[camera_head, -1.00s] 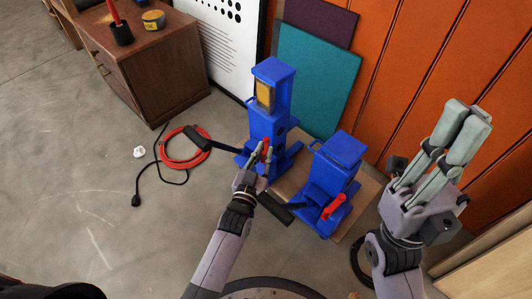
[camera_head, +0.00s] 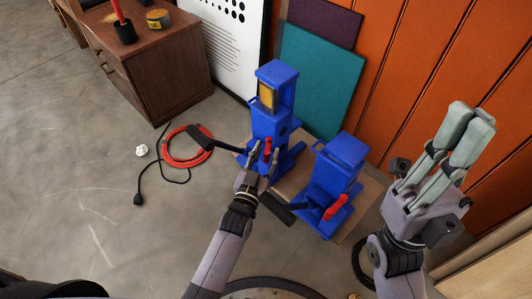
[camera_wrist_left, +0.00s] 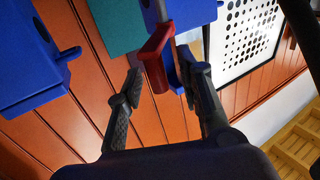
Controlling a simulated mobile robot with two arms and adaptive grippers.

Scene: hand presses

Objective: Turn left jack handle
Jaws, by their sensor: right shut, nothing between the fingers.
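The left blue jack (camera_head: 272,125) stands upright, with a small red handle (camera_head: 267,148) on its lower front. My left gripper (camera_head: 263,160) is just in front of this handle, with its fingers apart. In the left wrist view the red handle (camera_wrist_left: 155,58) shows between and slightly beyond the open fingertips (camera_wrist_left: 162,88); no grip on it shows. The right blue jack (camera_head: 337,172) is shorter and has its own red handle (camera_head: 335,207). My right gripper (camera_head: 462,135) is raised at the right, shut and empty, away from both jacks.
Black-gripped levers stick out from the left jack (camera_head: 199,137) and the right jack (camera_head: 276,207). A red cable coil (camera_head: 172,160) lies on the floor. A wooden cabinet (camera_head: 165,75) stands at the back left. Teal (camera_head: 320,80) and white (camera_head: 232,60) panels lean behind the jacks.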

